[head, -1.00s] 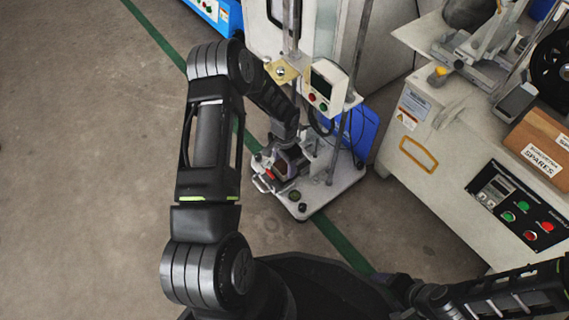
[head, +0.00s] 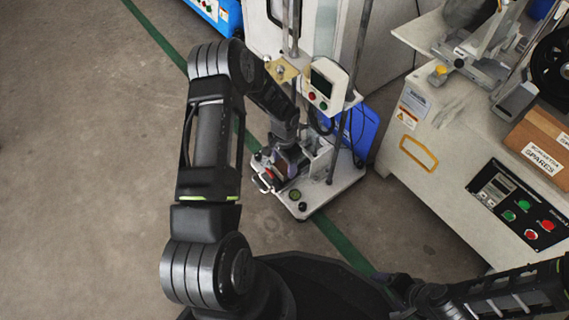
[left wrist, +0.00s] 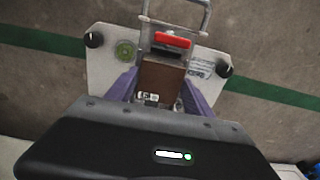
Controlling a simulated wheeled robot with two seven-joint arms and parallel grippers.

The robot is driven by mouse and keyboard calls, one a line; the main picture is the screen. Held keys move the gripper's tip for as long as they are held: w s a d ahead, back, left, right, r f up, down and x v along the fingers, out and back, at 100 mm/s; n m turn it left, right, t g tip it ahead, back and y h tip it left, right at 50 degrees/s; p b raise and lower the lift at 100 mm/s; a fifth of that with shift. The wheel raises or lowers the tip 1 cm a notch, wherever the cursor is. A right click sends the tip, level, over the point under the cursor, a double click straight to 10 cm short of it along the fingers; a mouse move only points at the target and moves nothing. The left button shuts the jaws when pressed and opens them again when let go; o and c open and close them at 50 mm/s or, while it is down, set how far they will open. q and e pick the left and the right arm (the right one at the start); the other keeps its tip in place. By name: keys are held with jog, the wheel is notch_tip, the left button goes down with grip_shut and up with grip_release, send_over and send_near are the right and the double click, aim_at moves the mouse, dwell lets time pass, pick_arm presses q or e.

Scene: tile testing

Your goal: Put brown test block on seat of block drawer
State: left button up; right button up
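The brown test block (left wrist: 160,82) shows in the left wrist view between the two purple fingers of my left gripper (left wrist: 160,88). The fingers lie against its two sides, so the gripper looks shut on it. The block drawer (left wrist: 172,52), with a red part and a metal handle, lies just beyond the block. The block is over or at the drawer's seat; whether it touches is hidden. In the head view my left gripper (head: 286,158) reaches down to the drawer at the machine's base. No right gripper fingers are visible.
A white base plate (head: 310,206) with black and green knobs carries the drawer. Metal posts and a control box (head: 327,86) stand close behind my gripper. A bench (head: 440,190) with a brown spares box (head: 545,145) is at right. Floor at left is clear.

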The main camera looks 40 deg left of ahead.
pick_arm(q)
jog(key=o, duration=0.4)
notch_tip(320, 180, up, 8)
jog(key=p, duration=0.3)
jog(key=shift+f+p, duration=0.1)
jog(key=shift+p, duration=0.3)
jog(key=shift+w, duration=0.1)
